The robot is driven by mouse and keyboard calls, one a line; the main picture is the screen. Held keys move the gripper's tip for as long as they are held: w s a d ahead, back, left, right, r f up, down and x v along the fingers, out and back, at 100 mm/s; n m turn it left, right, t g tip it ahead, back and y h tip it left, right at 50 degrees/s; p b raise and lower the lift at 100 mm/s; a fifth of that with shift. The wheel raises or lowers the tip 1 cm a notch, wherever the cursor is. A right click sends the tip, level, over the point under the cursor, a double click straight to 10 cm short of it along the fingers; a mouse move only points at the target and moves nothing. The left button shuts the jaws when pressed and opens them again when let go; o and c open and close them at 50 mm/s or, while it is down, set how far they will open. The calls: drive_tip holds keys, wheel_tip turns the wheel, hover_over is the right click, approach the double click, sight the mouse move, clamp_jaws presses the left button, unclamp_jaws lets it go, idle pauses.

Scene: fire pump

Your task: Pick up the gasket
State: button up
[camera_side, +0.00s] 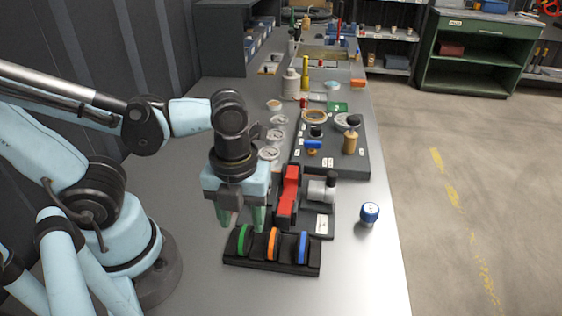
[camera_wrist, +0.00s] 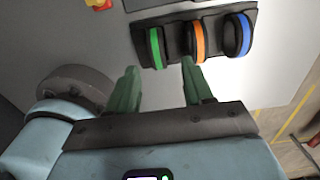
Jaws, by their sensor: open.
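A black rack (camera_side: 287,267) on the grey bench holds three upright ring-shaped gaskets, green (camera_side: 243,239), orange (camera_side: 273,243) and blue (camera_side: 302,246). Which one is meant, I cannot tell. My gripper (camera_side: 240,222) is open, with green fingers pointing down near the green end of the rack. In the wrist view my gripper (camera_wrist: 160,70) shows its two fingertips apart. The green ring (camera_wrist: 155,47) appears between and beyond them. The orange ring (camera_wrist: 197,40) is just beyond the right fingertip, and the blue ring (camera_wrist: 238,34) is farther right. No contact is visible.
A red block-like part (camera_side: 288,195) and a grey fitting on a plate (camera_side: 325,222) stand just behind the rack. A blue-and-white round item (camera_side: 369,213) is at the right edge. A dark tray (camera_side: 345,162) with several parts lies farther back. The bench front is clear.

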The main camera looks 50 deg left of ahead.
sight(243, 232)
drive_tip(key=shift+s+a+f, duration=0.1)
drive_tip(key=shift+f, duration=2.3)
clamp_jaws()
